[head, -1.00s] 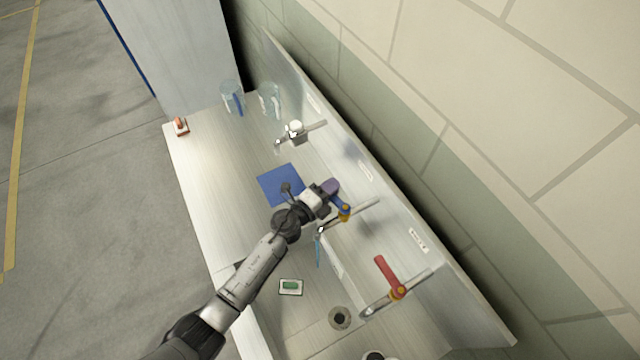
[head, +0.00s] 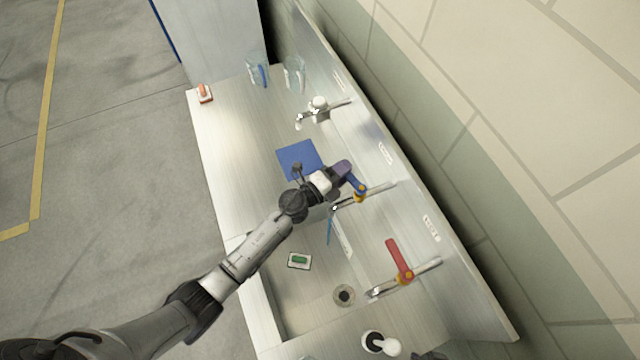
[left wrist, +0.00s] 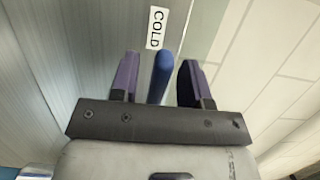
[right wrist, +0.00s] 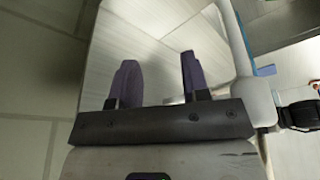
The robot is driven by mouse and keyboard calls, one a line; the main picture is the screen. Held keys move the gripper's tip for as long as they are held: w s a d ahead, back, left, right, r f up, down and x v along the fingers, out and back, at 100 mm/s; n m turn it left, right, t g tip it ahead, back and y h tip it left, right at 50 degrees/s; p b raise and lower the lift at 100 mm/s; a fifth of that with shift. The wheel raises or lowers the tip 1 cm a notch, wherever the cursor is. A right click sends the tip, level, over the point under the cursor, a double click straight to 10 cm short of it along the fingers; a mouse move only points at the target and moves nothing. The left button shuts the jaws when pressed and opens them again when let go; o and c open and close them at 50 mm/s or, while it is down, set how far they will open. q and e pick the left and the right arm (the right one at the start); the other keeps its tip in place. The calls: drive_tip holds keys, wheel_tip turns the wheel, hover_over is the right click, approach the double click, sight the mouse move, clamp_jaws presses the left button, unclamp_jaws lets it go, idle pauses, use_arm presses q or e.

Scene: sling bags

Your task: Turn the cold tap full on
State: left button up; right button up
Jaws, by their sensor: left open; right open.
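The cold tap (head: 360,194) has a blue lever (head: 354,183) on a yellow collar and a metal spout. My left gripper (head: 343,170) is at the lever's end. In the left wrist view, the blue lever (left wrist: 161,76) stands between the two open purple fingers of my left gripper (left wrist: 159,62), with gaps on both sides. A label reading COLD (left wrist: 156,27) shows behind it. A thin blue streak (head: 331,231) shows below the spout; I cannot tell if it is water. My right gripper (right wrist: 158,75) is open and empty in the right wrist view.
A tap with a red lever (head: 398,258) is nearer; a white-topped tap (head: 320,104) is farther back. A blue mat (head: 299,157), a green-and-white block (head: 299,260), clear jugs (head: 294,74) and an orange-topped item (head: 204,92) are on the counter. The back panel (head: 460,270) runs behind the taps.

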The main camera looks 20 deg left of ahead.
use_arm(q)
drive_tip(key=v, duration=1.1)
drive_tip(key=shift+s+a+b, duration=0.15)
drive_tip(key=shift+s+b, duration=0.05)
drive_tip(key=shift+b, duration=0.15)
